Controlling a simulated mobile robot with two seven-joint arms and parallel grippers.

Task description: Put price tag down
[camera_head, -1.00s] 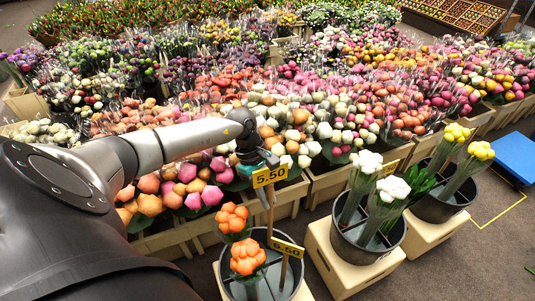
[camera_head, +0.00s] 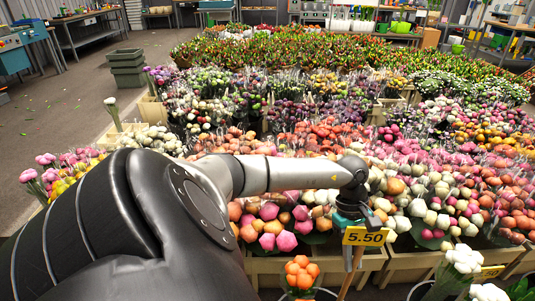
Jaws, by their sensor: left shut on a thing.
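A yellow price tag (camera_head: 365,236) reading 5.50 on a wooden stick is held upright by my left gripper (camera_head: 352,217). The gripper is shut on the tag, and its fingers are partly hidden behind the tag. Below it, an orange tulip bunch (camera_head: 301,272) shows at the bottom edge, with the rim of its bucket cut off by the frame. Another yellow price tag (camera_head: 488,272) stands at the lower right near white tulips (camera_head: 463,259). My right gripper is not in view.
Wooden crates (camera_head: 410,262) packed with tulip bunches fill the middle, right behind my gripper. Stacked green-grey crates (camera_head: 127,68) stand on open floor at the left. Workbenches (camera_head: 85,22) line the back.

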